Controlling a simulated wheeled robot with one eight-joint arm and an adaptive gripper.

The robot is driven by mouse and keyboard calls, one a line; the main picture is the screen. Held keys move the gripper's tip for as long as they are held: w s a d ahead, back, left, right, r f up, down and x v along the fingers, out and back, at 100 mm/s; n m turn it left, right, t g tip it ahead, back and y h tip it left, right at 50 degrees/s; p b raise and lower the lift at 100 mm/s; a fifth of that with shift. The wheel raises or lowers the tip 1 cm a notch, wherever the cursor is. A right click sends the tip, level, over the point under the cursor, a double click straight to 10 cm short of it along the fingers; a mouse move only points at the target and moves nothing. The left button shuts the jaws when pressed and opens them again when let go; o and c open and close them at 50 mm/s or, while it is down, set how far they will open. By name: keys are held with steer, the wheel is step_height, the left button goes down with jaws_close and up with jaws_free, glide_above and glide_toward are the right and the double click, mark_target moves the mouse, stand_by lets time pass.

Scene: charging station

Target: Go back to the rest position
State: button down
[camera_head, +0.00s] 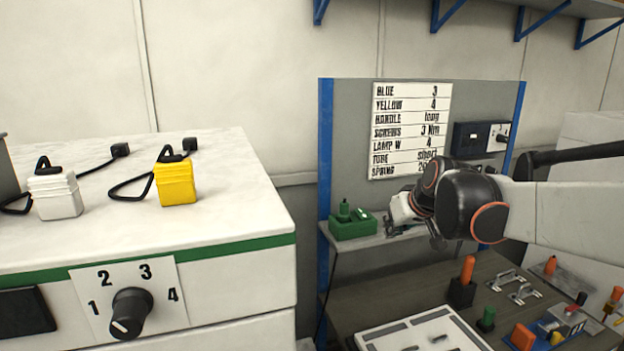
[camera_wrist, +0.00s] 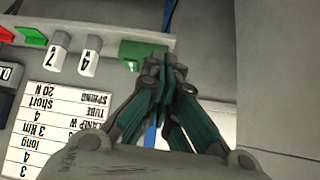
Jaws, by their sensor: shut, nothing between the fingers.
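My gripper (camera_head: 432,236) is in front of the grey panel, to the right of a green block holder on the small shelf. In the wrist view my gripper (camera_wrist: 172,68) has its two fingers together, with nothing between them. The arm reaches in from the right edge of the head view. The gripper's tips show small and partly dark against the shelf in the head view.
The green holder (camera_head: 352,228) stands close left of the gripper. A label sheet (camera_head: 410,130) hangs behind. The workbench (camera_head: 375,300) below carries tools and a white tray (camera_head: 420,335). At left, a white cabinet (camera_head: 230,190) bears yellow (camera_head: 175,184) and white (camera_head: 55,197) blocks.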

steer(key=s+f+b, duration=0.4)
steer(key=s+f, duration=0.3)
steer(key=s, duration=0.3)
steer(key=s+f+m+g+h+b, duration=0.1)
steer(key=s+f+b, duration=0.3)
steer(key=s+f, duration=0.3)
steer(key=s+f+m+h+b, duration=0.1)
steer(key=s+f+b, duration=0.3)
steer(key=s, duration=1)
step_height(320, 180, down, 3)
steer(key=shift+s+d+f, duration=0.2)
steer(key=shift+s+d, duration=0.05)
steer(key=shift+d, duration=0.15)
